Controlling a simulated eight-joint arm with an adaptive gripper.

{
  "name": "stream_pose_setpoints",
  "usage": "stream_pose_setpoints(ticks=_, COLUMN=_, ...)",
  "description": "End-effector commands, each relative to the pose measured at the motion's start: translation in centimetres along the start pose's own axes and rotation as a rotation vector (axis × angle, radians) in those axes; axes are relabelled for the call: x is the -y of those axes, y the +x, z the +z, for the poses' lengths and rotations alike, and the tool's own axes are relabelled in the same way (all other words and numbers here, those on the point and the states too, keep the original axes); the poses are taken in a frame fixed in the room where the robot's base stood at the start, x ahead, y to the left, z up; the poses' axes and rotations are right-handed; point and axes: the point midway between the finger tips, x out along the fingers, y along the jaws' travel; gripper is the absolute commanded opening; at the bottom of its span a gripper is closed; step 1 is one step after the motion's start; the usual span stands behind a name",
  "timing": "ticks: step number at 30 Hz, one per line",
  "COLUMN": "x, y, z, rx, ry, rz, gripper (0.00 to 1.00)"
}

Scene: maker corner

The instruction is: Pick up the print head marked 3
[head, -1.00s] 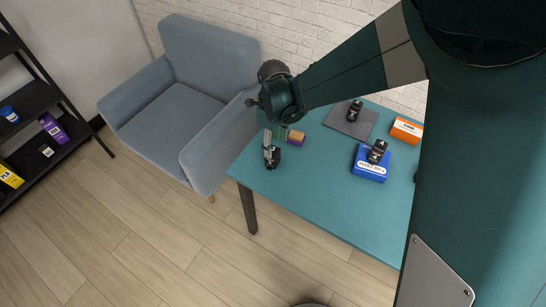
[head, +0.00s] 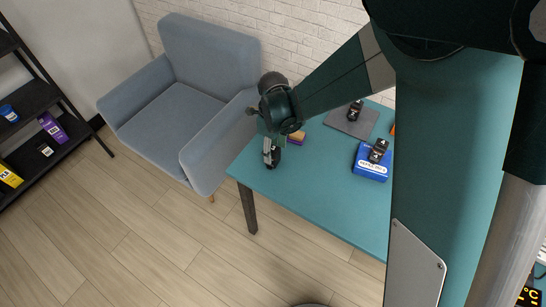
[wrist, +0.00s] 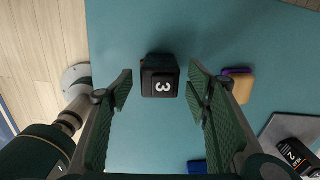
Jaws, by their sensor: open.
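The print head marked 3 (wrist: 160,78) is a small black block with a white 3 on its top. In the wrist view it stands on the teal table (wrist: 135,145), between and just beyond the fingertips of my gripper (wrist: 160,82). The fingers are open, with a gap on each side of the block. In the head view my gripper (head: 271,155) points down at the left end of the table, and it mostly hides the print head there.
A purple and tan block (wrist: 239,85) lies close to the right finger. A grey mat (head: 352,120) holds a black print head (head: 355,110), marked 2 in the wrist view (wrist: 296,155). Another black head (head: 378,150) sits on a blue box (head: 370,170). A grey armchair (head: 185,105) stands left.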

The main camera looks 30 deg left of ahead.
Motion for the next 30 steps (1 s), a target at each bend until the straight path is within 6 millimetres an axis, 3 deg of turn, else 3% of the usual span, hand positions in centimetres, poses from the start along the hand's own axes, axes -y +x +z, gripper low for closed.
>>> stream_pose_setpoints(ticks=3, x=0.0, y=1.5, z=0.1, rx=0.0, ry=0.0, rz=0.0, gripper=0.49)
stream_pose_setpoints(ticks=9, x=0.0, y=2.5, z=0.0, rx=0.0, ry=0.0, rz=0.0, gripper=0.49)
stream_pose_setpoints(ticks=26, x=0.0, y=2.5, z=0.0, rx=0.0, ry=0.0, rz=0.0, gripper=0.49)
stream_pose_setpoints(ticks=30, x=0.0, y=2.5, z=0.0, rx=0.0, ry=0.0, rz=0.0, gripper=0.3)
